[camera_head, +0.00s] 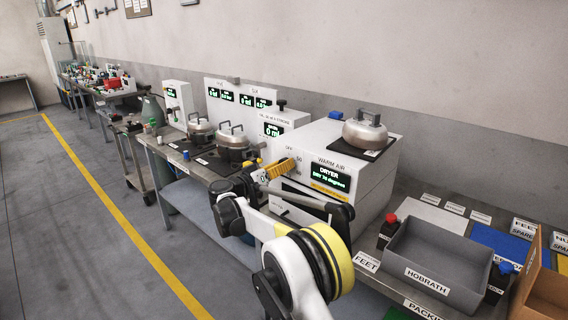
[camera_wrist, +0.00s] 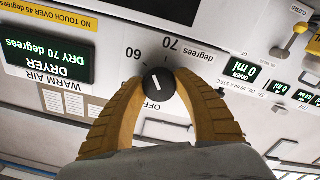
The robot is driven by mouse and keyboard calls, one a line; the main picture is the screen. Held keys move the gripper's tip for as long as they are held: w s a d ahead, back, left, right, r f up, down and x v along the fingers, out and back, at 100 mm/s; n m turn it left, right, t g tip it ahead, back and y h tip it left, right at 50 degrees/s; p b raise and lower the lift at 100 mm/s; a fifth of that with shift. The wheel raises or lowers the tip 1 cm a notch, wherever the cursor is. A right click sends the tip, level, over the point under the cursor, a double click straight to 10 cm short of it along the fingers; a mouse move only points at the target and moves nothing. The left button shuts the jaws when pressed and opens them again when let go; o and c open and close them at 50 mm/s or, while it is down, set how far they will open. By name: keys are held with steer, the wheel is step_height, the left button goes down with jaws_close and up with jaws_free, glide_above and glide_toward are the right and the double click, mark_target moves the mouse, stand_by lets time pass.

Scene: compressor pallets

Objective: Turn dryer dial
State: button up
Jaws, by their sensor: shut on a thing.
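The dryer (camera_head: 340,165) is a white box labelled WARM AIR on the bench, and its green display (camera_head: 330,178) shows text. In the wrist view the display (camera_wrist: 48,60) reads DRY 70 degrees, upside down. The dryer dial (camera_wrist: 158,84) is a round black knob with a white pointer line, among the marks OFF, 60 and 70. The pointer slants, and I cannot tell exactly which mark it faces. My gripper (camera_wrist: 158,86) has its yellow fingers closed around the dial from both sides. In the head view my gripper (camera_head: 275,170) is at the dryer's front and hides the dial.
A metal pot (camera_head: 365,130) sits on top of the dryer. More pots (camera_head: 232,140) stand to the left on the bench. A grey HOBRATH bin (camera_head: 440,262) is at the right, beside a red-capped container (camera_head: 388,228). The floor (camera_head: 90,220) at the left is clear.

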steer(key=n+p, duration=0.1)
steer(key=n, duration=0.6)
steer(key=shift+n, duration=0.3)
steer(key=n, duration=0.3)
steer(key=shift+n, duration=0.4)
steer(key=n, duration=0.3)
steer(key=shift+n+p, duration=0.3)
steer(key=shift+p, duration=0.05)
steer(key=n, duration=0.3)
steer(key=shift+n, duration=0.3)
steer(key=n, duration=0.3)
steer(key=shift+n, duration=0.4)
steer(key=n, duration=0.7)
steer(key=shift+y+p, duration=0.3)
steer(key=shift+p, duration=0.05)
steer(key=o, duration=1.2)
